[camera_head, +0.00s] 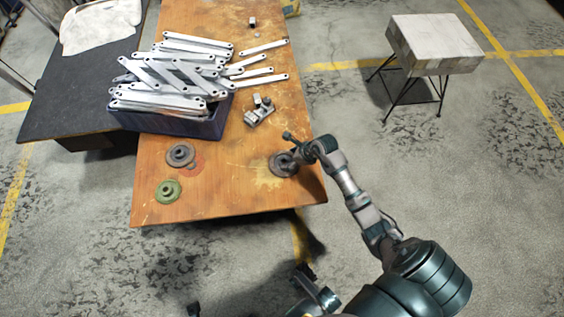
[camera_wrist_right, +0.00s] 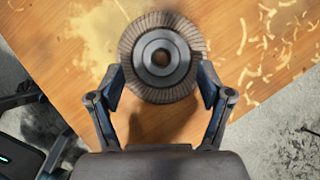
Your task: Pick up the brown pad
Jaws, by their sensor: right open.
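The brown pad (camera_head: 279,161), a round ribbed disc with a dark grey hub, lies flat near the table's right front edge. In the right wrist view the pad (camera_wrist_right: 137,49) is at the top centre, and its brown bristly rim shows. My right gripper (camera_wrist_right: 160,76) is open, with one finger on each side of the near part of the disc. I cannot tell whether the fingers touch it. In the head view my right gripper (camera_head: 290,150) is over the pad and covers part of it. My left gripper is not clearly in view.
A greyish disc (camera_head: 181,154) and a green disc (camera_head: 167,191) lie left on the wooden table (camera_head: 230,190). A dark blue crate (camera_head: 170,124) piled with metal brackets stands behind. Small metal parts (camera_head: 259,111) lie beside it. A stool (camera_head: 433,45) stands far right.

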